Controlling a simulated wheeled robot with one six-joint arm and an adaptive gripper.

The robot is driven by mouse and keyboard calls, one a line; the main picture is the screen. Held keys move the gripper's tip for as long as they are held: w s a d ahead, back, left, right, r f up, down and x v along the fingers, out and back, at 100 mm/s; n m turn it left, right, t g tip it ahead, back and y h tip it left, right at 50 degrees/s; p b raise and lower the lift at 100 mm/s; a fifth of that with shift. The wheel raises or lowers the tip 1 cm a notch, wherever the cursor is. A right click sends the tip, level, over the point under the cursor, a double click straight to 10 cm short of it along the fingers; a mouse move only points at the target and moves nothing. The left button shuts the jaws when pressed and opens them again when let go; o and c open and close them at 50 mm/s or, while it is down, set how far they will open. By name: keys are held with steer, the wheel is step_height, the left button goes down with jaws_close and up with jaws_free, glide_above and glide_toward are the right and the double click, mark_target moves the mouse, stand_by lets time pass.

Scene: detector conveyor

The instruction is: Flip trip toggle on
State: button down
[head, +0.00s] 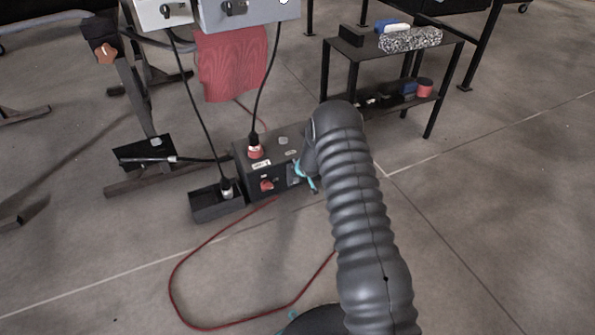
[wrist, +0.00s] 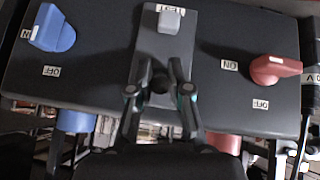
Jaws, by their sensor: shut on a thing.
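The wrist view shows a dark control panel (wrist: 95,70) with a grey upright plate (wrist: 178,48) in its middle. A small dark rounded piece, probably the trip toggle's lever (wrist: 158,82), shows at the lower part of that plate. My gripper (wrist: 161,68) has its two fingers on either side of it and is shut on it. Its exact tilt and position are hard to read behind the fingers. In the head view, the panel belongs to a dark box (head: 282,145) on the floor; my arm hides its right end and most of my gripper.
A blue knob (wrist: 55,32) with an OFF label is left of the plate. A red knob (wrist: 275,68) with ON and OFF labels is right. A pale block (wrist: 168,20) tops the plate.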

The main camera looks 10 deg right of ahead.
steer(key=c, duration=1.1)
jaws_free()
steer(key=v, duration=1.2)
